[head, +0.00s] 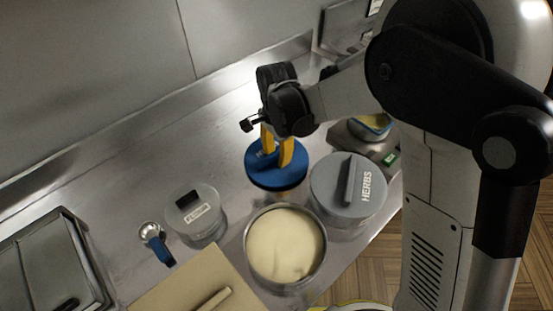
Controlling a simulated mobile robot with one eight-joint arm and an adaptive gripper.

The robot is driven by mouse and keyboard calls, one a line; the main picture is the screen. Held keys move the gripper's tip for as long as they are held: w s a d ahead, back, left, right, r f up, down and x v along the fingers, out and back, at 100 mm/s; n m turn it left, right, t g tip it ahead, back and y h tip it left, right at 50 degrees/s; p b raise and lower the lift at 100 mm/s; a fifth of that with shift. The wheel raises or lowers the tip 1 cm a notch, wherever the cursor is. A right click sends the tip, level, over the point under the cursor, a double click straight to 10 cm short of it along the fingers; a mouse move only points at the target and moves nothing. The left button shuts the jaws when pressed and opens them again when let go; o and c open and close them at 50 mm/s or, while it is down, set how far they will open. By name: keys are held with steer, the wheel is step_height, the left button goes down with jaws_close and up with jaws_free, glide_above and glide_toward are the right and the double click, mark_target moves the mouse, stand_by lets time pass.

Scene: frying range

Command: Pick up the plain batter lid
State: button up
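A round blue lid (262,176) lies left of the grey HERBS lid and behind an open round pot of pale batter (285,245). Whether the fingers press on a handle there is hidden by the fingers and the dark gripper body. I cannot tell what the blue lid rests on.
A pot with a grey lid marked HERBS (369,207) stands close right. A clear labelled jar (207,225), a blue-handled scoop (158,246) and a tan board (190,285) are at left and front. A scale-like device (362,140) stands behind. The counter's back left is clear.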

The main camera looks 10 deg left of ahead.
jaws_close()
